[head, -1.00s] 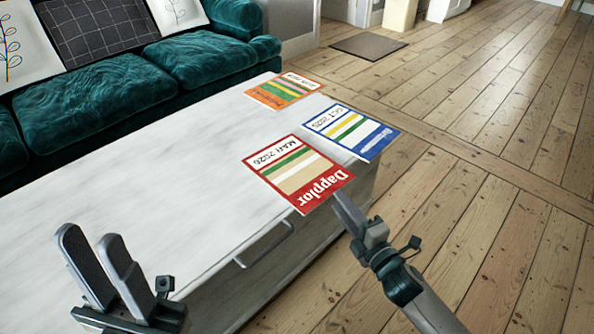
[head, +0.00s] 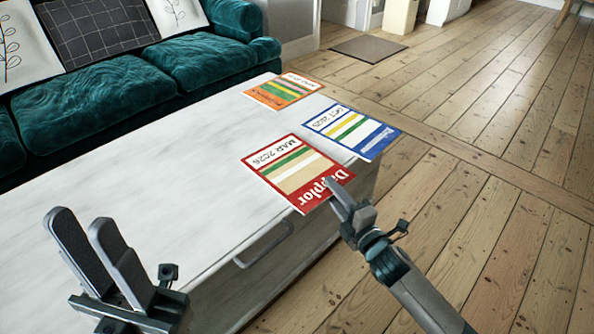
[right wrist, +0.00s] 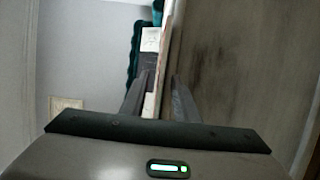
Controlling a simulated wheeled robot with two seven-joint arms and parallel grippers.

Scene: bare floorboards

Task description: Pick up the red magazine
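The red magazine (head: 290,167) lies flat on the white table, its red title edge sticking out slightly past the table's near right edge. My right gripper (head: 345,192) is at that edge, with one finger over part of the title lettering. In the right wrist view its two fingers (right wrist: 159,90) are apart, with a thin pale edge between them; I cannot tell if they touch it. My left gripper (head: 82,222) is open and empty at the lower left, away from the magazine.
A blue magazine (head: 352,131) lies close beside the red one, and an orange magazine (head: 283,91) lies farther back. The white table (head: 150,160) has a drawer handle (head: 264,245) on its side. A teal sofa (head: 95,100) stands behind it. Floorboards on the right are clear.

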